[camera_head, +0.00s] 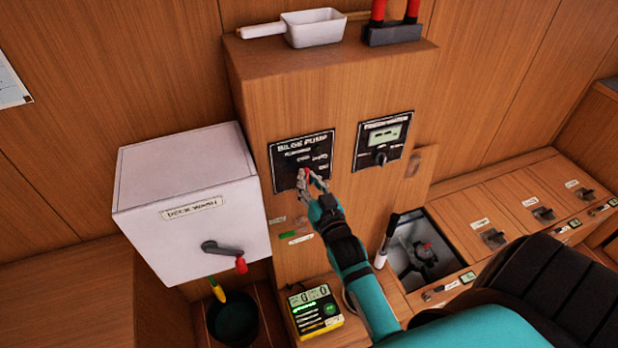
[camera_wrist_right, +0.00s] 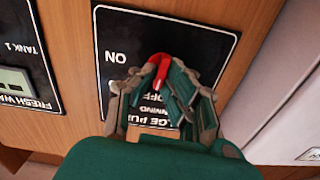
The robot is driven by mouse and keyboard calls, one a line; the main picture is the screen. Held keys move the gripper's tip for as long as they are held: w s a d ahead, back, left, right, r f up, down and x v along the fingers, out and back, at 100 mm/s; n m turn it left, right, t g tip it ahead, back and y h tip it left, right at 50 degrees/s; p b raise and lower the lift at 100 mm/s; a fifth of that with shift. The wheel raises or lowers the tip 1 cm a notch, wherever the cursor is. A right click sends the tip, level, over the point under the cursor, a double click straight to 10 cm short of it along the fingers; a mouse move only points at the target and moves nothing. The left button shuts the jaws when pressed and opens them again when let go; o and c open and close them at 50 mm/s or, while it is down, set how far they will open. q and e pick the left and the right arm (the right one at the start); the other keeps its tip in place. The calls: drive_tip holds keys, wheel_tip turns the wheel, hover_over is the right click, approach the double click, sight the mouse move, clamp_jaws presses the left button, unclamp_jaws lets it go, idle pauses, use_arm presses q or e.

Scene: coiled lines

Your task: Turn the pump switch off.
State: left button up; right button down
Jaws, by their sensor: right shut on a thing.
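The black bilge pump panel (camera_head: 296,147) is on the front of the wooden column and also fills the middle of the right wrist view (camera_wrist_right: 207,42). Its switch has a red lever, seen in the right wrist view (camera_wrist_right: 160,68) and partly in the head view. My right gripper (camera_head: 311,181) is at the lower part of the panel, its fingers shut around the red lever. In the right wrist view the lettering is upside down: ON is beside the lever tip, and OFF is partly covered by the fingers. My left gripper is not in view.
A white deck wash box (camera_head: 150,170) with a red-tipped handle (camera_head: 240,264) juts out left of the panel. A fresh water panel (camera_head: 384,140) is to the right. Below are a yellow meter (camera_head: 315,311), a dark bucket (camera_head: 232,322) and an open hatch (camera_head: 400,262).

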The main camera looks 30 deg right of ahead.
drive_tip(key=shift+n, duration=0.6)
drive_tip(key=c, duration=1.4)
unclamp_jaws()
drive_tip(key=v, duration=0.7)
drive_tip(key=shift+s, duration=0.25)
